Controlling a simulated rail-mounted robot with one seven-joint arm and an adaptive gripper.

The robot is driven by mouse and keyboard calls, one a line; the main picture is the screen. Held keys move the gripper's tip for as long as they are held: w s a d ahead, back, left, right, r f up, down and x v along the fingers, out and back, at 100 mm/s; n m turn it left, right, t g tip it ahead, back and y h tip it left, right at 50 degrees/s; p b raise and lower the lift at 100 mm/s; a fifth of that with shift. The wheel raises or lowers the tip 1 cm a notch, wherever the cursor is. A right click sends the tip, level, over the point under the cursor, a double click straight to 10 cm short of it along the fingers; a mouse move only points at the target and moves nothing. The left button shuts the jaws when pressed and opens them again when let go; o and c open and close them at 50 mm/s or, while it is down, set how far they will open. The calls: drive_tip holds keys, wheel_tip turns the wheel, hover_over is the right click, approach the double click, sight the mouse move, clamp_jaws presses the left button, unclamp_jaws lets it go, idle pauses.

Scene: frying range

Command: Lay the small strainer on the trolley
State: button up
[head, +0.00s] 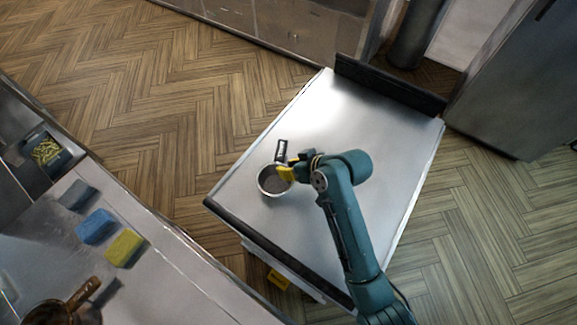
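The small strainer (267,187) is a round metal bowl with a dark handle pointing up the picture. It is over the left part of the trolley (365,120), a steel-topped unit with dark raised edges at two ends. I cannot tell whether the strainer rests on the top or is slightly above it. My gripper (287,173), with yellow fingers, reaches in from the right. Its fingertips overlap the right side of the strainer near the handle's base. Whether they grip it or are apart from it is not clear.
A counter at lower left holds dark, blue (95,227) and yellow (124,248) blocks, a container (46,151) with yellowish-green pieces, and a pan (55,311). The trolley's upper part is bare. A grey cabinet (525,80) stands at upper right.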

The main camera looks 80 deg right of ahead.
drive_tip(key=shift+o, duration=0.6)
drive_tip(key=v, duration=1.2)
drive_tip(key=shift+p, duration=0.45)
